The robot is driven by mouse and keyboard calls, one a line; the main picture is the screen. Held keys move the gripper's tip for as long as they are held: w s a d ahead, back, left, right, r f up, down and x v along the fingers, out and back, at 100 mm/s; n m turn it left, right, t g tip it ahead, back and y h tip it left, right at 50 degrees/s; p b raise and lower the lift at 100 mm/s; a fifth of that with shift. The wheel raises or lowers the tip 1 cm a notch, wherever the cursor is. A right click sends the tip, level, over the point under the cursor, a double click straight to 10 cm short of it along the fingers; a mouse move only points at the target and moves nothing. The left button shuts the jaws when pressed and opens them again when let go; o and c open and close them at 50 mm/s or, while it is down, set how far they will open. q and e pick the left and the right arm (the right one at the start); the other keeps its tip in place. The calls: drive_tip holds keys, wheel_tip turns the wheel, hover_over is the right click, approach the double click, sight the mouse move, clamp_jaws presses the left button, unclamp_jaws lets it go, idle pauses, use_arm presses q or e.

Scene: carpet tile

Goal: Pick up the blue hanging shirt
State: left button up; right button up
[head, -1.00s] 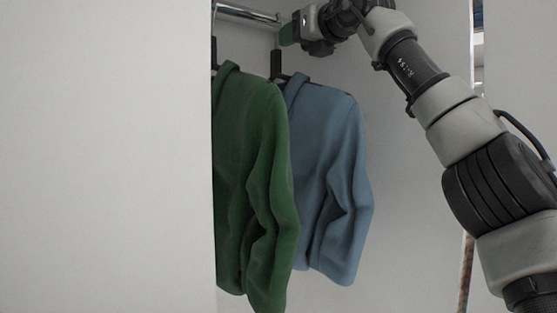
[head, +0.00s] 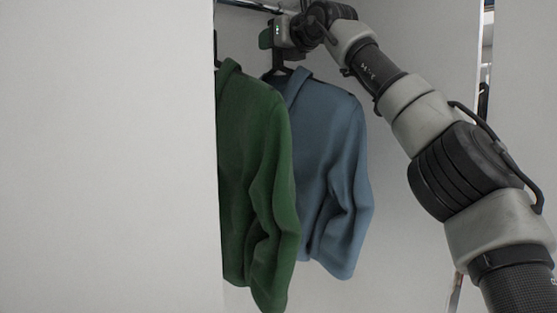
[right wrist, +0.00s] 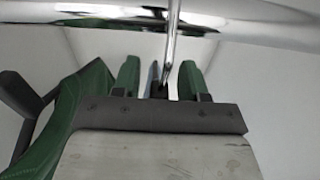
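The blue shirt (head: 328,165) hangs from a dark hanger (head: 279,62) under the rail, behind and to the right of the green shirt. My right gripper (head: 271,36) is at the top of the blue shirt's hanger, just below the rail. In the right wrist view, its two green fingertips (right wrist: 159,80) are apart, with the metal hanger hook (right wrist: 172,45) and dark hanger neck between them. I see no firm contact with either finger. A sliver of blue also shows between the fingers. My left gripper is not in view.
A green shirt (head: 255,170) hangs close beside the blue one, and also shows at the left in the right wrist view (right wrist: 75,115). A metal rail (head: 255,5) runs above. A white panel (head: 110,160) covers the left.

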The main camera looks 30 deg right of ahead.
clamp_jaws()
drive_tip(key=shift+r, duration=0.15)
